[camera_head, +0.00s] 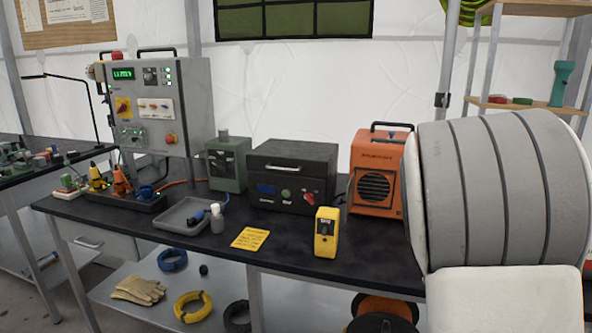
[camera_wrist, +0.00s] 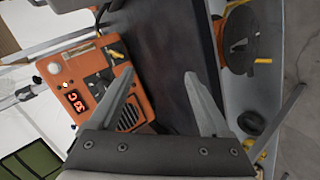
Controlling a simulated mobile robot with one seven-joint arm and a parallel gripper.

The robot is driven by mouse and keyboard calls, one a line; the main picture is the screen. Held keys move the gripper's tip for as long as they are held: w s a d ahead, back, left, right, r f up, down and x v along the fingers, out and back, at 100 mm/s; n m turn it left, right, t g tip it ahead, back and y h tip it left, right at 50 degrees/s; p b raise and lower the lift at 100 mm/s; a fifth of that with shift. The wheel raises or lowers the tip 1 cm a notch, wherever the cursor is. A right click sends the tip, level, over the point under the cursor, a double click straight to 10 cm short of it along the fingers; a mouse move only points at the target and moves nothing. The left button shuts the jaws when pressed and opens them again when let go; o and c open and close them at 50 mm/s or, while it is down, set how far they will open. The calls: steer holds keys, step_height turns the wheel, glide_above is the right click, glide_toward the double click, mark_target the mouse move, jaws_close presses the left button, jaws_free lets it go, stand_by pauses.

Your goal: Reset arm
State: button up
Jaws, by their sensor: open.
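My gripper (camera_wrist: 158,90) shows in the wrist view with its two grey fingers spread apart. Nothing is between the fingers; they are open and empty above the black workbench top (camera_wrist: 178,60). An orange heater box (camera_wrist: 95,90) with a red display lies behind the left finger in that view. In the head view, thick grey and white links of my arm fill the right side. My gripper's fingers are not visible there.
The bench (camera_head: 355,247) holds an orange heater (camera_head: 376,172), a black box (camera_head: 292,178), a yellow meter (camera_head: 326,232), a grey tray (camera_head: 180,214) and a control panel (camera_head: 165,105). Cable coils (camera_head: 193,307) and gloves (camera_head: 138,290) lie on the lower shelf.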

steer(key=s+a+r+m+g+y, duration=0.1)
steer(key=s+a+r+m+y, duration=0.15)
steer(key=s+a, duration=0.5)
steer(key=s+a+r+m+g+y, duration=0.1)
steer(key=s+a+r+m+g, duration=0.25)
steer(key=s, duration=0.75)
steer(key=s+a+r+m+y, duration=0.2)
steer(key=s+a+r+m, duration=0.1)
steer(key=s+a, duration=0.5)
step_height(320, 180, up, 15)
steer(key=s+p, duration=0.2)
steer(key=p, duration=1.3)
steer(key=shift+d, duration=0.3)
